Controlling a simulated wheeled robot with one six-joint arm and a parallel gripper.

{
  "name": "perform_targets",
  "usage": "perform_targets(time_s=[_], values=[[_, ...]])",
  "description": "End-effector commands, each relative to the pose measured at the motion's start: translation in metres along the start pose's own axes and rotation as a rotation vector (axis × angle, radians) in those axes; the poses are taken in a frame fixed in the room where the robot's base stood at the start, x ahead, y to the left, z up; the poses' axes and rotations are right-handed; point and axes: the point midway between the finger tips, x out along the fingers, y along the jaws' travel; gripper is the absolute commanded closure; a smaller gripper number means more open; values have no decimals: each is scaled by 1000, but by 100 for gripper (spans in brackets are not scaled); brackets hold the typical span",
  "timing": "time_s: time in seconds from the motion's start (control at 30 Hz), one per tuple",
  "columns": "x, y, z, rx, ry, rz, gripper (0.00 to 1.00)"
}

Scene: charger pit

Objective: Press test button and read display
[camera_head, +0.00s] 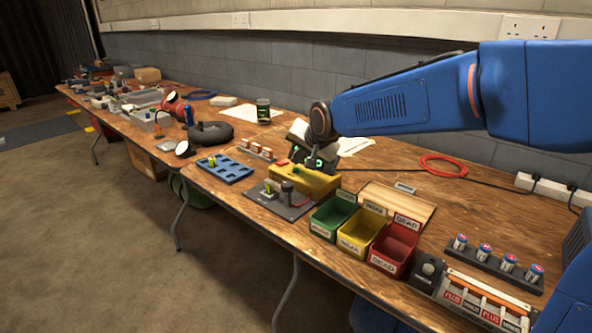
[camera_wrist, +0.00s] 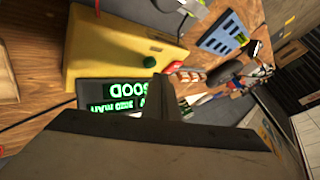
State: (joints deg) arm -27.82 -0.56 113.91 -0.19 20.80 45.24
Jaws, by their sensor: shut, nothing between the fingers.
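A yellow tester box (camera_head: 318,184) stands on the bench; it also fills the upper left of the wrist view (camera_wrist: 95,45).
A grey plate (camera_head: 290,212) with a small fixture lies before the box. Green (camera_head: 322,226), yellow (camera_head: 350,243) and red (camera_head: 383,263) labelled bins stand to its right. A battery rack (camera_head: 497,271) is further right. A blue tray (camera_head: 226,170) lies left.

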Motion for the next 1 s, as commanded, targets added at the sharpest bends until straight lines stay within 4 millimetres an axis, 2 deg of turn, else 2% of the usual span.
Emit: perform_targets(time_s=[1.0], values=[[8,6,6,0,0,0,100]])
